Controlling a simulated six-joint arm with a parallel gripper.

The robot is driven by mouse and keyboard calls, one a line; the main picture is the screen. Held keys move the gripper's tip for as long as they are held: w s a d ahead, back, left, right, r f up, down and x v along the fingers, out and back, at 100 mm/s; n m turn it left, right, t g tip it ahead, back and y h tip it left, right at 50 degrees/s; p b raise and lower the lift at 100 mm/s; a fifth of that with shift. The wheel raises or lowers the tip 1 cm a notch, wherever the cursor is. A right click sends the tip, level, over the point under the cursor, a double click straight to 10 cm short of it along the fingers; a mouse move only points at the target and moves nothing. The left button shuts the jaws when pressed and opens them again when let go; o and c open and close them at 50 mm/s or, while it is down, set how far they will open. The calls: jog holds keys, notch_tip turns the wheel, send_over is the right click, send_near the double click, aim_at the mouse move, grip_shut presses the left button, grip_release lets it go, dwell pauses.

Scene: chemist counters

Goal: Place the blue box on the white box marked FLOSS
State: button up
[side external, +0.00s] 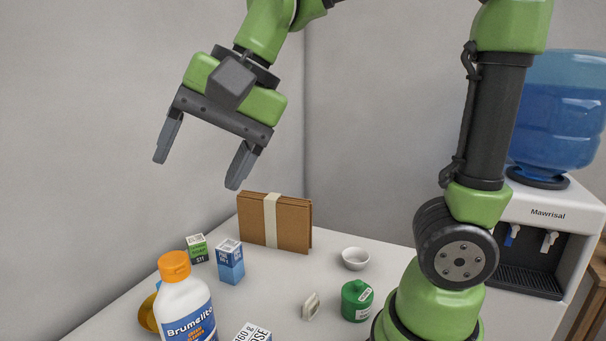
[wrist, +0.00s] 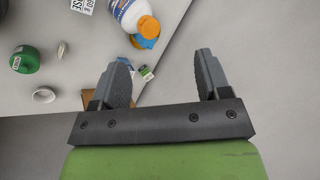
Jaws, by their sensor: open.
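The blue box (side external: 230,262), a small upright carton with a white printed top, stands on the counter in the side view. A white box with black print (side external: 253,334) is cut off by the bottom edge of the side view. It also shows at the top of the wrist view (wrist: 83,5); its print is not fully legible. My gripper (side external: 197,174) is open and empty, high above the counter's back left part. Its two spread fingers show in the wrist view (wrist: 165,60).
A green box (side external: 198,248) stands left of the blue box. A white bottle with orange cap (side external: 187,308) stands in front. A brown folder (side external: 287,224), white bowl (side external: 355,258), green container (side external: 357,300) and small pale item (side external: 311,305) stand nearby. The wall is close behind.

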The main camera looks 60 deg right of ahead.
jog(key=s+d+f+n+t+h, duration=0.1)
jog(key=s+d+n, duration=0.4)
jog(key=s, duration=0.5)
jog(key=shift+s+d+f+t+h, duration=0.25)
jog(key=shift+s+f+t+h, duration=0.05)
jog(key=shift+f+t, duration=0.45)
